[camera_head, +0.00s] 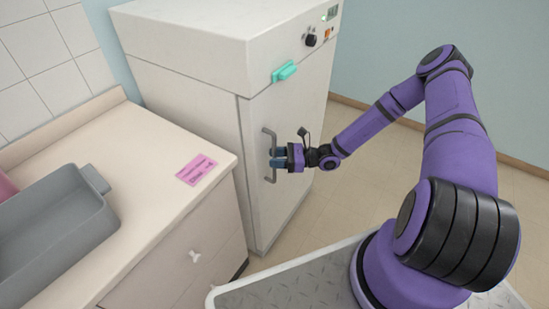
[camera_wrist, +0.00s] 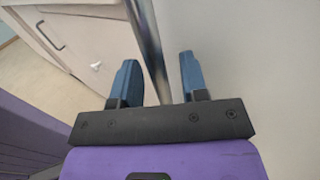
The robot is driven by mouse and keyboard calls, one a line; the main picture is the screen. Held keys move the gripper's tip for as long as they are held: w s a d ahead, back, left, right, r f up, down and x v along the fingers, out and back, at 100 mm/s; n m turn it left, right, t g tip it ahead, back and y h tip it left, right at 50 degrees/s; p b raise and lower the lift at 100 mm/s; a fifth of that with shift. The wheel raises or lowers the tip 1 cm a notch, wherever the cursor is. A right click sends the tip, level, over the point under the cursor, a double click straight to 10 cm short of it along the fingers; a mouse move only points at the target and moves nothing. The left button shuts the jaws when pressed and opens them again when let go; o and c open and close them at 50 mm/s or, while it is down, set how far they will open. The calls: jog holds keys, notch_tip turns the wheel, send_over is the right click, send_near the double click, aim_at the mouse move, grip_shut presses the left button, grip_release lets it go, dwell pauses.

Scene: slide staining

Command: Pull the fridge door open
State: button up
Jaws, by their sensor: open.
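The fridge (camera_head: 190,78) is a tall white cabinet. Its front door (camera_head: 294,108) looks shut. A grey vertical bar handle (camera_head: 272,139) is on the left side of the door. My gripper (camera_head: 278,160) is at the middle of the handle, with its blue fingers reaching toward the door. In the wrist view, the handle bar (camera_wrist: 149,42) passes between the two open fingers of my gripper (camera_wrist: 159,77), with a gap visible on each side. The white door surface (camera_wrist: 250,55) fills the right of that view.
A beige counter (camera_head: 135,215) stands left of the fridge, with a grey tray (camera_head: 60,235) and a pink label (camera_head: 196,169) on it. Its drawer front has a white knob (camera_head: 194,256). A teal piece (camera_head: 284,71) sits above the handle. Tiled floor is free to the right.

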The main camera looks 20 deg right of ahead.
jog(key=shift+w+a, duration=0.1)
jog(key=shift+a, duration=0.1)
grip_shut()
